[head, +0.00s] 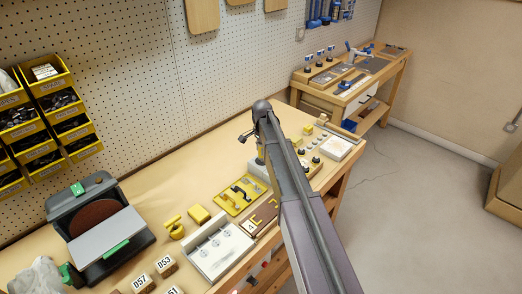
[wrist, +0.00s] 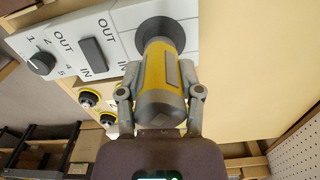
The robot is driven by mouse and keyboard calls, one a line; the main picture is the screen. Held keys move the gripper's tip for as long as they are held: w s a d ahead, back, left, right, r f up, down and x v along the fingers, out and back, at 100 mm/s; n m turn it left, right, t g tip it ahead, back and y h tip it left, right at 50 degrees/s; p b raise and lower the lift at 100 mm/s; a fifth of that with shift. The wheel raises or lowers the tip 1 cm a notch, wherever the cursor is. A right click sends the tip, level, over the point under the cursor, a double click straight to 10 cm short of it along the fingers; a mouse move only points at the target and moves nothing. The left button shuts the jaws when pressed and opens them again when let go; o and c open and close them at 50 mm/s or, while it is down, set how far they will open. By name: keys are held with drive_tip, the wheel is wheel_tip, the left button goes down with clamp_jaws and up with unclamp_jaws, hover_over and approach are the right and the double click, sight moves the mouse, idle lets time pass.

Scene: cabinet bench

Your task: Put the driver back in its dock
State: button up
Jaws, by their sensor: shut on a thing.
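The driver (wrist: 160,72), a yellow and grey cylinder, is between the two grey fingers of my gripper (wrist: 160,93) in the wrist view. The gripper is shut on it. The driver's far end meets a dark round flared collar (wrist: 170,29) at a white panel, which looks like the dock. I cannot tell how deep the driver sits in it, as its far end is hidden.
The white panel (wrist: 117,52) carries a black knob (wrist: 41,63) and a dark switch marked OUT and IN. In the head view, a yellow tray (head: 228,208), a white box (head: 206,262) and a grey sander (head: 85,190) stand on the bench. A pegboard wall lies behind.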

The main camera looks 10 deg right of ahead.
drive_tip(key=shift+f+b, duration=1.45)
drive_tip(key=shift+f, duration=0.05)
idle(1.8)
drive_tip(key=o, duration=1.1)
drive_tip(key=shift+o, duration=0.2)
drive_tip(key=shift+o, duration=0.9)
drive_tip(key=shift+r, duration=0.1)
drive_tip(key=shift+r+p, duration=3.5)
drive_tip(key=shift+p, duration=0.05)
